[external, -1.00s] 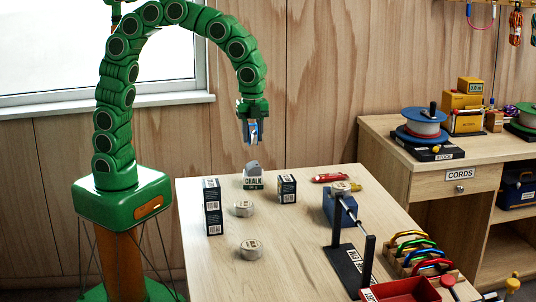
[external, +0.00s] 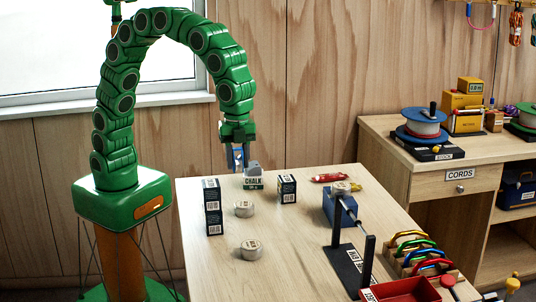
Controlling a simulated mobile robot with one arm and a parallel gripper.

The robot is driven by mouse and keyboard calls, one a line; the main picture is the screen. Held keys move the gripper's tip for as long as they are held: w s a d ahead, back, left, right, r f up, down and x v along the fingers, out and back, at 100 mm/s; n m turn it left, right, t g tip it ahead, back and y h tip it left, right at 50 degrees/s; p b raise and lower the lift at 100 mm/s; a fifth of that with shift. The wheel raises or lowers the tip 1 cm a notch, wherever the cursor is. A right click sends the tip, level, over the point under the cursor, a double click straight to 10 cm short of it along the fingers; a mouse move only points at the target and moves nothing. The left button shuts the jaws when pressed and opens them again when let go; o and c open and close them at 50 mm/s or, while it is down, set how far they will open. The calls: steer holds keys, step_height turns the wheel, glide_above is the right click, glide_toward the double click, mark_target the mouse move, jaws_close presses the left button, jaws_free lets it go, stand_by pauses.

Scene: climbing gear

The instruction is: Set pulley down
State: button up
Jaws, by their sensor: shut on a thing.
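My green arm arches over from the left, and my gripper (external: 238,164) points down at the back left of the table. It is shut on a small blue thing, the pulley (external: 238,156), which is largely hidden between the fingers. The pulley shows just left of the grey-topped chalk container (external: 253,183) in the picture. I cannot tell whether it touches the table or the container.
The wooden table (external: 290,252) holds black boxes with white labels (external: 212,208), another such box (external: 287,189), and two round tape rolls (external: 244,209). A blue block (external: 338,210), a black stand, a red tray (external: 402,290) and coloured carabiners (external: 412,243) fill the right side.

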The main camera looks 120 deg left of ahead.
steer(key=shift+w+d+f, duration=0.25)
steer(key=shift+w, duration=0.2)
steer(key=w+f, duration=0.4)
steer(key=w, duration=0.4)
glide_above(280, 227)
steer(key=s, duration=0.1)
step_height(280, 227, down, 4)
steer(key=shift+d+f, duration=0.1)
steer(key=shift+f, duration=0.05)
steer(key=shift+w+f, duration=0.4)
steer(key=shift+f, duration=1.75)
steer(key=shift+f, duration=0.15)
steer(key=o, duration=1.1)
